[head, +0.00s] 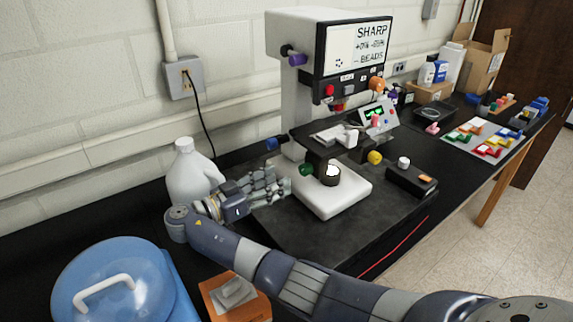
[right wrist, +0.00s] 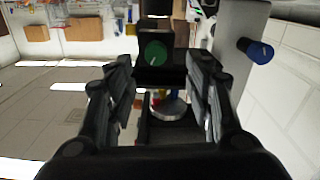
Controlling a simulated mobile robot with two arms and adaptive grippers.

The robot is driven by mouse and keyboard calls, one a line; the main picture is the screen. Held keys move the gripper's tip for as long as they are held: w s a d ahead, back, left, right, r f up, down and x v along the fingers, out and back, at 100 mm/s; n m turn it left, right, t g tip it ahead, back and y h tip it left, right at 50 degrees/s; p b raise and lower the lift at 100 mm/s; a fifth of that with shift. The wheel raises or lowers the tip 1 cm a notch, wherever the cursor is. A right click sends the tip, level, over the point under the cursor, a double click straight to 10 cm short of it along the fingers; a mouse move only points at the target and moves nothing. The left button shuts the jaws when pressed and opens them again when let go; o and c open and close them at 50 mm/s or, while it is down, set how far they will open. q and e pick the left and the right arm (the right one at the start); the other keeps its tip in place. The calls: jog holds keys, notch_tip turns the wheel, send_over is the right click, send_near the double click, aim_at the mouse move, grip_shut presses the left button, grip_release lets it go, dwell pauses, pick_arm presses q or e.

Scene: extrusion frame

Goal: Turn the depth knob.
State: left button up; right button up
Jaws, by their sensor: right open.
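A white bench machine (head: 295,75) with a "SHARP" panel carries several coloured knobs; none has a readable depth label. A green knob (head: 306,169) sits low on the left end of its dark stage. In the right wrist view the green knob (right wrist: 152,53) has a pale pointer line and lies ahead, between the finger lines. A blue knob (head: 272,144) is on the column behind; it also shows at right in the wrist view (right wrist: 260,51). My right gripper (head: 283,186) is open and empty, just left of the green knob, with a gap visible.
A white jug (head: 192,172) stands close behind my right wrist. A small black box (head: 411,180) lies right of the machine's white base (head: 333,195).

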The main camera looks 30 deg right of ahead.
aim_at(302, 171)
jog(key=d, duration=0.1)
jog(key=d+p, duration=0.1)
jog(key=d, duration=0.3)
jog(key=shift+s+d+r, duration=0.1)
jog(key=shift+s+r, duration=0.25)
jog(key=shift+r, duration=0.05)
jog(key=shift+w+d+f+p, duration=0.2)
jog(key=shift+d+p, duration=0.1)
jog(key=shift+d, duration=0.2)
jog(key=shift+w+d+f+p, duration=0.1)
jog(key=shift+w+d+p, duration=0.15)
jog(key=shift+d, duration=0.45)
jog(key=shift+s, duration=0.15)
jog(key=c, duration=1.1)
pick_arm(q)
jog(key=shift+s+r, duration=0.3)
jog(key=shift+r, duration=0.25)
jog(key=shift+s+r, duration=0.3)
jog(key=shift+r, duration=0.2)
